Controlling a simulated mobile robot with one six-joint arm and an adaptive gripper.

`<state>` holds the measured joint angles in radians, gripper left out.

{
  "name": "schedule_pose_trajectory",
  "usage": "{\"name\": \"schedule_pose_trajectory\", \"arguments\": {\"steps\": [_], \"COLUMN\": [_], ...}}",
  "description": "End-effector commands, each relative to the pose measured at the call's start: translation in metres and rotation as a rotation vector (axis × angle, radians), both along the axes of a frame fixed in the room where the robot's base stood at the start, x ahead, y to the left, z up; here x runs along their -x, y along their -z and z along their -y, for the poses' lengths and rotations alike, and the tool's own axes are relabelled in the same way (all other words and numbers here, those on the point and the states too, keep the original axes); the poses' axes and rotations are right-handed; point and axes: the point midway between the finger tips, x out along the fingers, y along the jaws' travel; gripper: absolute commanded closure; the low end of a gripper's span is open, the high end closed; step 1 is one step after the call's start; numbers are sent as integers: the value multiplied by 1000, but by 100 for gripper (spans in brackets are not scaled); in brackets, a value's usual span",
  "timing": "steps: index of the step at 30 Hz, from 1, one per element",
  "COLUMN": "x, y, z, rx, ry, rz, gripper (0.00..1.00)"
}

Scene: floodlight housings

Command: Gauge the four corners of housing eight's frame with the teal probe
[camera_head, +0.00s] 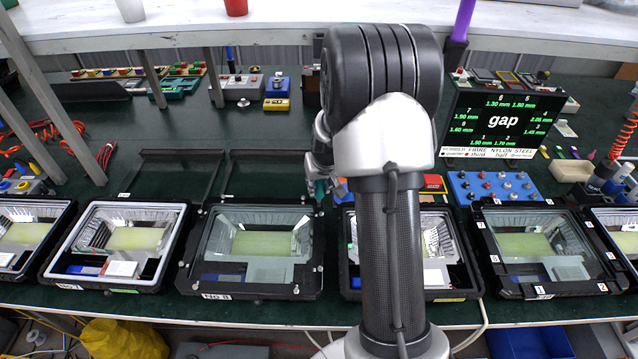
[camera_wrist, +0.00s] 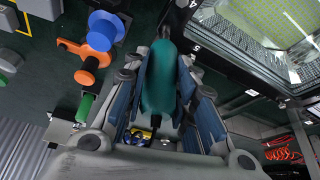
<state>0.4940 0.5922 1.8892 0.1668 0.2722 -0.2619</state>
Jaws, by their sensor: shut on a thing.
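Housing eight (camera_head: 190,275), labelled "No 8", lies on the bench left of my arm, with a black frame around a glass front. My gripper (camera_head: 322,165) is above the bench by its upper right corner, partly hidden by my arm. My gripper is shut on the teal probe (camera_wrist: 158,85), whose handle stands between the blue-padded fingers in the wrist view; a little teal shows in the head view (camera_head: 320,188). A numbered black frame corner (camera_wrist: 205,50) shows right of the probe.
More housings stand in a row, one (camera_head: 455,270) partly behind my arm and one (camera_head: 545,290) further right. A "gap" screen (camera_head: 503,122) stands behind.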

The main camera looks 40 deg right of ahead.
Motion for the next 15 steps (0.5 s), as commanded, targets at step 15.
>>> {"name": "schedule_pose_trajectory", "arguments": {"steps": [15], "x": [0], "y": [-41], "z": [0], "rx": [0], "ry": [1], "rz": [1], "gripper": [94]}}
